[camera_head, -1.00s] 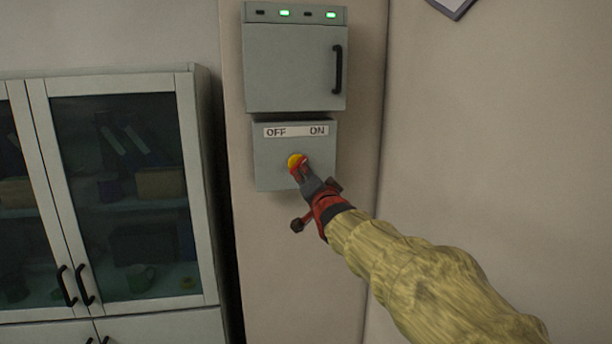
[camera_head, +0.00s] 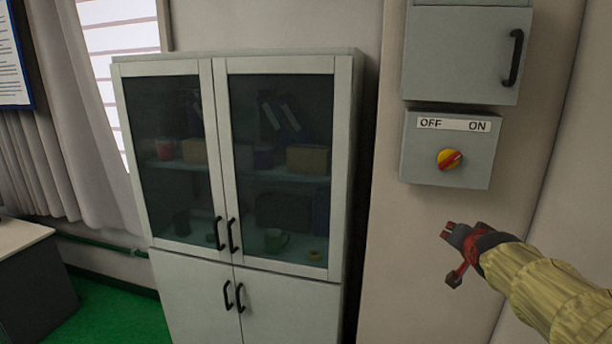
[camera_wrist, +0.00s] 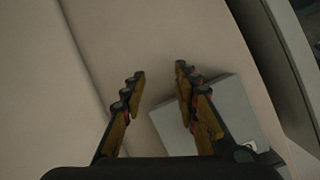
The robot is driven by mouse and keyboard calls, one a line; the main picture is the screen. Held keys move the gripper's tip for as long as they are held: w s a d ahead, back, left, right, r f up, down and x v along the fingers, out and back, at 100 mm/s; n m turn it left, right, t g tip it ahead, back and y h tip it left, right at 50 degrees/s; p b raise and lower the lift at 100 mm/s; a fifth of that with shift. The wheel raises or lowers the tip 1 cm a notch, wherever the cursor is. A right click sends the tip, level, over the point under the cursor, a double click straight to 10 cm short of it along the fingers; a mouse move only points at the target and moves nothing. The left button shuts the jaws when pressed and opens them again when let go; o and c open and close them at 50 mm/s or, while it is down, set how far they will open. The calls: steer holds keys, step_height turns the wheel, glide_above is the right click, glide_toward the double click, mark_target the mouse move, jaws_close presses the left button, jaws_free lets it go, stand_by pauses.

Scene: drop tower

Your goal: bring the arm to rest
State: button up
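My gripper (camera_head: 447,232) is in front of the wall panel, below the switch box, in the head view. My arm in its yellow sleeve comes in from the lower right. In the wrist view the two fingers (camera_wrist: 160,92) stand apart with nothing between them. The rotary switch (camera_head: 449,159), a yellow knob with a red handle, is on the grey switch box (camera_head: 418,170). Its handle slants toward the upper right, on the side of the ON label. The gripper is clear of the knob. Part of the grey box (camera_wrist: 228,112) shows beside the right finger.
A glass-door cabinet (camera_head: 346,90) stands left of the wall panel (camera_head: 400,270). A grey box with a black handle (camera_head: 458,52) hangs above the switch box. A desk (camera_head: 20,236) is at the lower left. Green floor (camera_head: 115,315) is clear between desk and cabinet.

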steer(key=s+a+f+n+g+y+b, duration=0.1)
steer(key=s+a+f+n+g, duration=0.1)
steer(key=s+a+f, duration=0.4)
steer(key=s+a+f+n+g+y+b, duration=0.1)
steer(key=s+a+f+n, duration=0.3)
steer(key=s, duration=1.3)
steer(key=s+a+f+n+g+y+b, duration=0.2)
steer(key=s+a+f, duration=0.6)
steer(key=s, duration=0.4)
steer(key=shift+a+f+n+g+b, duration=0.4)
steer(key=shift+a+g+b, duration=0.35)
steer(key=shift+a+g, duration=0.15)
